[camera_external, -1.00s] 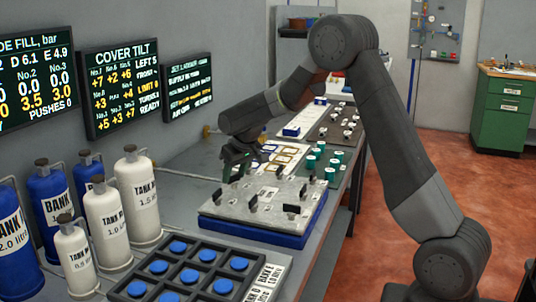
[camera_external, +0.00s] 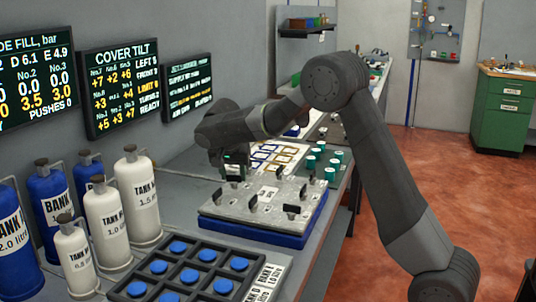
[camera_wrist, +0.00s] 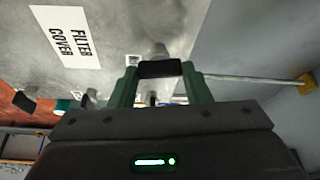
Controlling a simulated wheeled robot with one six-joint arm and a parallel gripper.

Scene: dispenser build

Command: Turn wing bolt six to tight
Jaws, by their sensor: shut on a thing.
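The grey filter cover (camera_external: 232,207) lies on a blue base (camera_external: 255,233) on the bench, with several black wing bolts standing on it. My gripper (camera_external: 233,172) is at the cover's far left corner, pointing down. In the wrist view, the green fingers of my gripper (camera_wrist: 160,70) are shut on a black wing bolt (camera_wrist: 160,68), one on each side of its wing. The bolt's number does not show in either view. Other wing bolts, such as the front one (camera_external: 250,200) and the right one (camera_external: 291,208), stand free. The wrist view also shows the cover (camera_wrist: 115,25) and its FILTER COVER label.
The COVER TILT screen (camera_external: 125,90) hangs on the left wall. White and blue tanks (camera_external: 135,200) stand at left. A black tray (camera_external: 190,250) of blue caps is in front. Teal cylinders (camera_external: 320,149) and framed pieces (camera_external: 285,152) lie behind the cover.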

